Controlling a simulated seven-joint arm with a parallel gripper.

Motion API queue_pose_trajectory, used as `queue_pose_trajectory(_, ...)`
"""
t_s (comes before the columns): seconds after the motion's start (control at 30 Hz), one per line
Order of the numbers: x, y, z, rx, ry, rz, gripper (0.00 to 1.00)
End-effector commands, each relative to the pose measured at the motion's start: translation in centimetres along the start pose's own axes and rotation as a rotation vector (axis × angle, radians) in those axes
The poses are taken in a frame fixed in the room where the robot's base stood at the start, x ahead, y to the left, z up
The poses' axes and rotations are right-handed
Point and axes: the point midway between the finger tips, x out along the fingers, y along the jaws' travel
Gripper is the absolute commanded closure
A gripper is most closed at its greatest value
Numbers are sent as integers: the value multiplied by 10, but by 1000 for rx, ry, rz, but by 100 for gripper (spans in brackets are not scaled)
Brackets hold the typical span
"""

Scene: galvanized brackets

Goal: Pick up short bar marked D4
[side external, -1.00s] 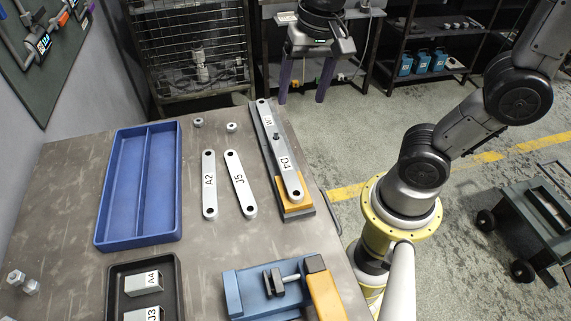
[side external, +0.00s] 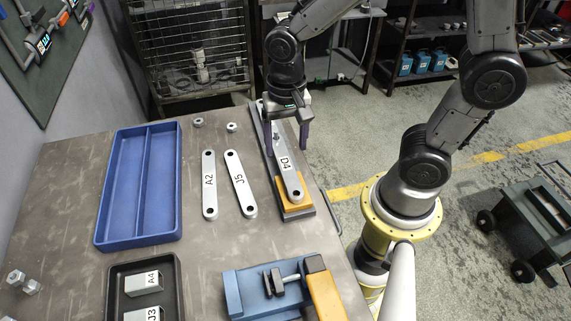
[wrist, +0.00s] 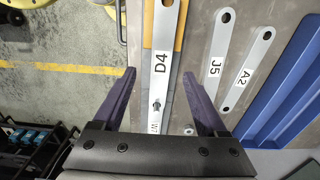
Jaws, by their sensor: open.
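The short grey bar marked D4 (side external: 291,177) lies on a long dark fixture with an orange pad at its near end, along the table's right edge. In the wrist view the D4 bar (wrist: 166,32) runs up the middle, with a hole at its top. A bolt (wrist: 155,105) and a partly hidden label lie farther along the same line; I cannot tell where one bar ends and another begins. My gripper (side external: 287,150) is open over the far half of the fixture. In the wrist view its purple fingers (wrist: 159,75) are on either side of the bar line, apart from it.
Bars A2 (side external: 209,190) and J5 (side external: 238,178) lie left of the fixture, with two nuts behind them. A blue divided tray (side external: 112,190) is farther left. A blue vise (side external: 245,287) and a black tray (side external: 117,293) with blocks A4 and J3 are in front.

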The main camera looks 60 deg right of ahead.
Motion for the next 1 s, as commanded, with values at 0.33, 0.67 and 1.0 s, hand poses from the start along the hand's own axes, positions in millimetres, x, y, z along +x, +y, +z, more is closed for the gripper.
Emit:
queue_pose_trajectory(0.33,45,-1,1,0,-3,4,25)
queue_pose_trajectory(0.67,48,-2,0,0,-1,1,30)
queue_pose_trajectory(1.0,48,-2,0,0,-1,1,92)
